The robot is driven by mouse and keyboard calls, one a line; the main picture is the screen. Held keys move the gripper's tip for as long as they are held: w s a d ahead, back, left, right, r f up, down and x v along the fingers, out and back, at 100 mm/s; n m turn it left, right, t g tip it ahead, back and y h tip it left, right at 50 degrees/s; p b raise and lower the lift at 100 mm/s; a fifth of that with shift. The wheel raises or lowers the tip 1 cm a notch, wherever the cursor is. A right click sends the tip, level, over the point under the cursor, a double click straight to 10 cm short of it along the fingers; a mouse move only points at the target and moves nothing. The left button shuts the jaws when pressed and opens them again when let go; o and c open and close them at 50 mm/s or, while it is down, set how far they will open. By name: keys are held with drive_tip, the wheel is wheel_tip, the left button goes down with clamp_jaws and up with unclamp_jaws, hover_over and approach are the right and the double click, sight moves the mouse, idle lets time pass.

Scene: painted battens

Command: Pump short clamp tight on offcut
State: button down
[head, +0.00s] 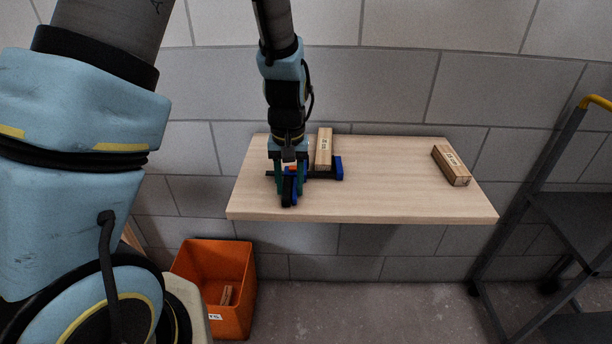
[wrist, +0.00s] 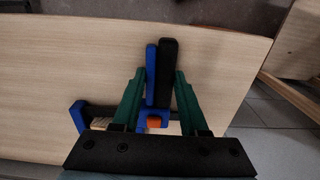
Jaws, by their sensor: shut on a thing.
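The short clamp has a dark bar, a blue end jaw (head: 338,168) and an orange part (wrist: 154,122). It lies on the bench with its blue and black handles (wrist: 160,75) pointing toward the front edge. My gripper (head: 288,183) is shut on these handles, with its green fingers on either side of them in the wrist view. A pale wooden block with a label, seemingly the offcut (head: 324,148), lies behind the bar, just left of the end jaw. Whether both jaws touch it is hidden by my gripper.
The pale bench top (head: 400,195) is mostly clear. Another labelled wooden block (head: 451,165) lies at its right. An orange bin (head: 230,318) with wood pieces stands on the floor at front left. A dark shelf rack (head: 575,190) stands at right, and a block wall is behind.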

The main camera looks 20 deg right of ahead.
idle(0.3)
drive_tip(key=shift+c, duration=2.3)
unclamp_jaws()
drive_tip(key=shift+s+d, duration=0.1)
drive_tip(key=shift+o, duration=1.1)
drive_tip(key=shift+s+d, duration=0.15)
drive_tip(key=shift+d, duration=0.15)
drive_tip(key=shift+c, duration=0.3)
drive_tip(key=shift+w+a, duration=0.2)
drive_tip(key=shift+a, duration=0.2)
clamp_jaws()
